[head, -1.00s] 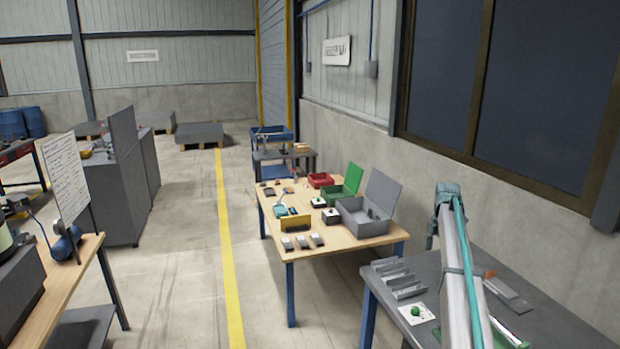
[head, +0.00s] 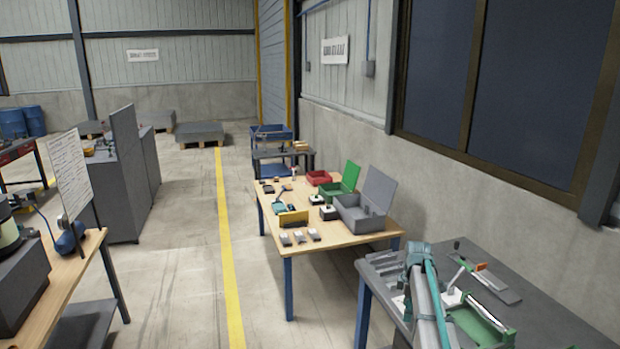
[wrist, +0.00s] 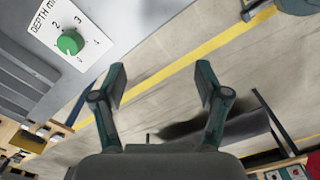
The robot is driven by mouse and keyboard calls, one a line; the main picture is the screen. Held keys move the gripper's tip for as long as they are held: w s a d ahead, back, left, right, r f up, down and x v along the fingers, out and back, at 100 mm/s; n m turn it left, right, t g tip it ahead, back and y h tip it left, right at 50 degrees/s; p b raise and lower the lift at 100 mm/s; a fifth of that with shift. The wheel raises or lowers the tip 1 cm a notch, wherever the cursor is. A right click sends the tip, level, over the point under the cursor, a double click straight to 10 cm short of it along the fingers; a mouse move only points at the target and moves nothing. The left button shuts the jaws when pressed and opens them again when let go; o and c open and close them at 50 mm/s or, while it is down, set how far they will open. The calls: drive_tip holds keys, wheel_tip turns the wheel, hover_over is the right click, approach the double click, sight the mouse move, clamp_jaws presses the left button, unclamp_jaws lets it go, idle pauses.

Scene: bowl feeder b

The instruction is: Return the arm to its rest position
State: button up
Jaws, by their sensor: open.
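My arm (head: 426,292) rises from the bottom edge of the head view, in front of the grey bench (head: 560,318) at the right. In the wrist view my gripper (wrist: 162,75) is open, with its two dark teal fingers wide apart and nothing between them. Beyond the fingers lies the concrete floor with its yellow line. I cannot make out the gripper in the head view. A white dial plate with a green knob (wrist: 70,43) shows at the upper left of the wrist view, apart from the fingers.
A green fixture (head: 482,326) stands on the grey bench, right of my arm. A flat grey piece (head: 494,284) lies behind it. The wooden table (head: 335,241) beyond holds an open grey box (head: 362,212) and several small parts. The floor aisle (head: 185,270) at left is clear.

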drive_tip(key=s+a+f+m, duration=0.5)
drive_tip(key=s+f, duration=0.1)
drive_tip(key=s, duration=0.4)
drive_tip(key=s+a+f+m, duration=0.5)
drive_tip(key=s, duration=0.6)
drive_tip(key=s+a+f+m, duration=0.4)
drive_tip(key=s+a+f, duration=0.15)
drive_tip(key=s, duration=0.45)
drive_tip(key=s+f+g+b, duration=0.6)
drive_tip(key=s+f+b, duration=0.4)
drive_tip(key=s+f, duration=1.8)
drive_tip(key=shift+s+g, duration=0.4)
drive_tip(key=shift+d+r, duration=0.1)
drive_tip(key=shift+c, duration=0.3)
